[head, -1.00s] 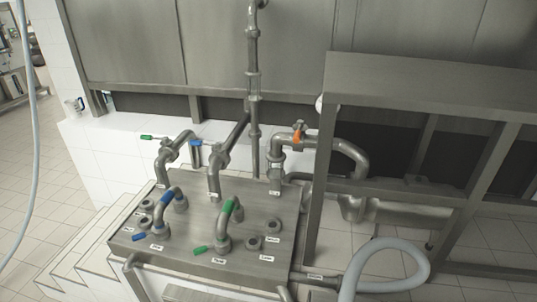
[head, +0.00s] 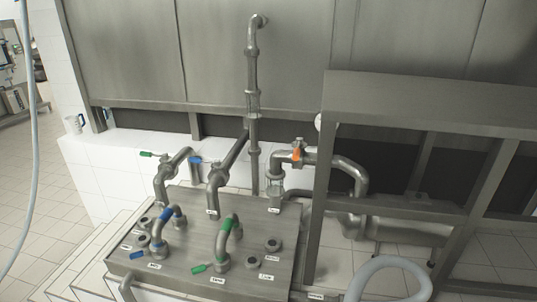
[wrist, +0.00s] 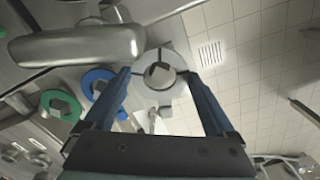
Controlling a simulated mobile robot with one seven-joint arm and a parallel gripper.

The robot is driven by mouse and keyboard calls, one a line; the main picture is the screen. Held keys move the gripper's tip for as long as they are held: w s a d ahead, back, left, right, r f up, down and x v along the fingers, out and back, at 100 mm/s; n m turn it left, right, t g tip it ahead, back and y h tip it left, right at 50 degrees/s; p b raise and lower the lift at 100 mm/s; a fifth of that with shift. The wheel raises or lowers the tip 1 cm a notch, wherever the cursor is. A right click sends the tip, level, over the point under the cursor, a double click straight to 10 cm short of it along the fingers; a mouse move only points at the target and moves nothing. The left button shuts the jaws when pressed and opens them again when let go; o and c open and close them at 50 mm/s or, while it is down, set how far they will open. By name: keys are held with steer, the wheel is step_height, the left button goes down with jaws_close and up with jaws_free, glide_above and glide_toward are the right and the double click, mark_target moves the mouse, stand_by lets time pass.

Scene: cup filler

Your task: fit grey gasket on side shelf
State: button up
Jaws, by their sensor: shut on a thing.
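In the wrist view my gripper (wrist: 156,75) has its two dark blue fingers on either side of a pale grey ring, the grey gasket (wrist: 146,88). The fingertips touch its left and right edges, and a squarish shape shows in its middle. A green ring (wrist: 50,112) and a blue ring (wrist: 89,78) lie to the left of the left finger, apart from the grey one. I cannot tell which surface is the side shelf. My gripper and the gasket do not show in the head view.
In the head view a steel pipe panel (head: 190,251) carries bent pipes and blue and green handles. A steel frame (head: 430,98) and a pale hose (head: 372,272) are at right. A thick metal pipe (wrist: 75,46) crosses the wrist view's upper left; tiled floor (wrist: 255,85) is open at right.

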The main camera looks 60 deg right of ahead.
steer(key=shift+f+b, duration=0.7)
steer(key=shift+f, duration=0.5)
steer(key=o, duration=1)
steer(key=shift+r, duration=0.1)
step_height(320, 180, up, 18)
steer(key=p, duration=0.5)
steer(key=shift+p, duration=0.35)
